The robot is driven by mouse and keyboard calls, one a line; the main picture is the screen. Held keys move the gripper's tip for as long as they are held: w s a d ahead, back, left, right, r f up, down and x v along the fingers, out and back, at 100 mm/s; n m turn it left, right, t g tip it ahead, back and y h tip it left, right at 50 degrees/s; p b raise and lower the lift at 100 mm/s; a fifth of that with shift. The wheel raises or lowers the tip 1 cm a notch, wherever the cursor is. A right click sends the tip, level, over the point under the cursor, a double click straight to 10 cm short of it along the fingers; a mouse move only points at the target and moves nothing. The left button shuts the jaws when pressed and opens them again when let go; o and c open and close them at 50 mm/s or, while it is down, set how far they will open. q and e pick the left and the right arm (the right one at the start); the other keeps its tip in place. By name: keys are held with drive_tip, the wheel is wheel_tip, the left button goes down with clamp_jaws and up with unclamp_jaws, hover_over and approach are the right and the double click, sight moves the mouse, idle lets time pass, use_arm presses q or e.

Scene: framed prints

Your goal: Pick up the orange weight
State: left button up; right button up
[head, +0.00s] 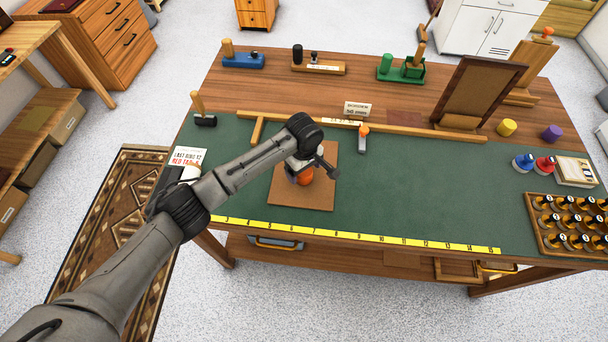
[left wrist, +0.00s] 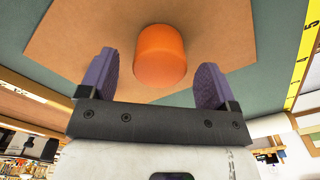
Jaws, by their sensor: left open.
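The orange weight (head: 305,177) is a short cylinder standing on a square brown board (head: 302,199) on the workbench. In the head view it is partly hidden by my left gripper (head: 304,168), which is right above it. In the left wrist view the orange weight (left wrist: 159,56) shows between and a little beyond the two purple fingers of the left gripper (left wrist: 157,75). The fingers are open, with a gap on both sides of the weight. My right gripper is in neither view.
A yellow ruler strip (head: 360,236) runs along the bench's front edge. A wooden rail (head: 400,130) lies behind the board. Yellow (head: 507,127) and purple (head: 551,133) weights and a tray of dark bottles (head: 572,222) are at the right.

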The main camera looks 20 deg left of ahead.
use_arm(q)
drive_tip(key=shift+f, duration=1.1)
drive_tip(key=c, duration=1.4)
drive_tip(key=shift+r, duration=0.1)
drive_tip(key=shift+r, duration=0.1)
